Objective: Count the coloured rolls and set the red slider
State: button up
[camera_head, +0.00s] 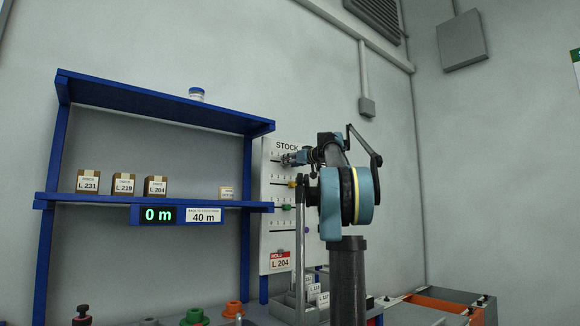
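The white STOCK board (270,228) stands right of the blue shelf, with several horizontal scale lines. A green slider knob (286,207) shows on its lower half and a yellow piece (292,185) above it, beside my arm. At the bottom edge are a green roll (194,317), an orange roll (233,309) and a reddish piece with a black knob (82,318), partly cut off.
The blue shelf (150,102) holds several small labelled boxes (122,184) and a jar (197,94). A display (158,215) reads 0 m beside a 40 m label (205,215). A red HOLD L 204 tag (280,261) hangs low on the board. An orange-edged tray (437,304) lies lower right.

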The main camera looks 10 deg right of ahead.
grip_shut()
jog(key=shift+w+d, duration=0.5)
jog(key=shift+d, duration=0.35)
jog(key=shift+w+d, duration=0.45)
jog(key=shift+d, duration=0.35)
grip_release()
jog(key=shift+s, duration=0.1)
jog(key=v, duration=1.1)
jog(key=shift+s+d, duration=0.2)
jog(key=shift+s, duration=0.1)
